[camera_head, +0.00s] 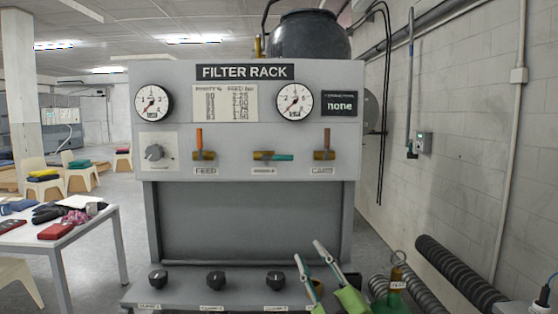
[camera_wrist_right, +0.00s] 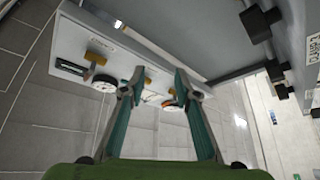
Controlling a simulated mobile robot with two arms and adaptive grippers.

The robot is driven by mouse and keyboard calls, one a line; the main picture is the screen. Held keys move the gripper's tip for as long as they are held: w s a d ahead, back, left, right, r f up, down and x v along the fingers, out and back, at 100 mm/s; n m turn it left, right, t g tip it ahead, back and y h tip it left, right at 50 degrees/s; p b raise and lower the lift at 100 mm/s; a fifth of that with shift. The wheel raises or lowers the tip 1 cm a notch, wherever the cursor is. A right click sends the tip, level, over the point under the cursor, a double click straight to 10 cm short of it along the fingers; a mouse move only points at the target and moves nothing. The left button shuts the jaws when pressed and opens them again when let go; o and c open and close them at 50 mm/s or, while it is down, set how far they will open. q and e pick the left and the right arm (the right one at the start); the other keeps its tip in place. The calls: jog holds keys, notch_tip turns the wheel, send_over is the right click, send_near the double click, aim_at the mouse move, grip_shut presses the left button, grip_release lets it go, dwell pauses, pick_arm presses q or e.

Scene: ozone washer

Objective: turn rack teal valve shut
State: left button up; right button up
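The teal valve handle (camera_head: 283,157) is in the middle of the rack's row of valves in the head view. It lies level, pointing right from its brass body. My right gripper (camera_head: 309,251) is low in front of the rack, below and a little right of the teal handle and apart from it. In the right wrist view its two fingers (camera_wrist_right: 159,78) are spread with nothing between them. Valves on the panel show beyond them at a steep angle, including a brass body (camera_wrist_right: 96,58); I cannot tell which valve it is. My left gripper is not in view.
An orange upright handle (camera_head: 198,138) is left of the teal one, and a brass upright handle (camera_head: 326,140) is right. Black knobs (camera_head: 216,280) line the lower ledge. A green tagged item (camera_head: 396,278) and ribbed hoses (camera_head: 455,270) are at right. A cluttered table (camera_head: 40,235) is at left.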

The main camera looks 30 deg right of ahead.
notch_tip(320, 180, up, 15)
jog(key=a+n+y, duration=0.3)
jog(key=n+y, duration=0.9)
jog(key=n, duration=0.2)
jog(key=n+g+h, duration=0.2)
jog(key=g+h, duration=0.1)
send_near(287, 158)
jog(key=p+x, duration=0.7)
jog(key=x, duration=0.3)
jog(key=shift+w, duration=0.35)
jog(key=shift+w+a, duration=0.15)
jog(key=shift+w, duration=0.15)
jog(key=shift+f, duration=0.1)
jog(key=shift+c, duration=0.3)
grip_shut()
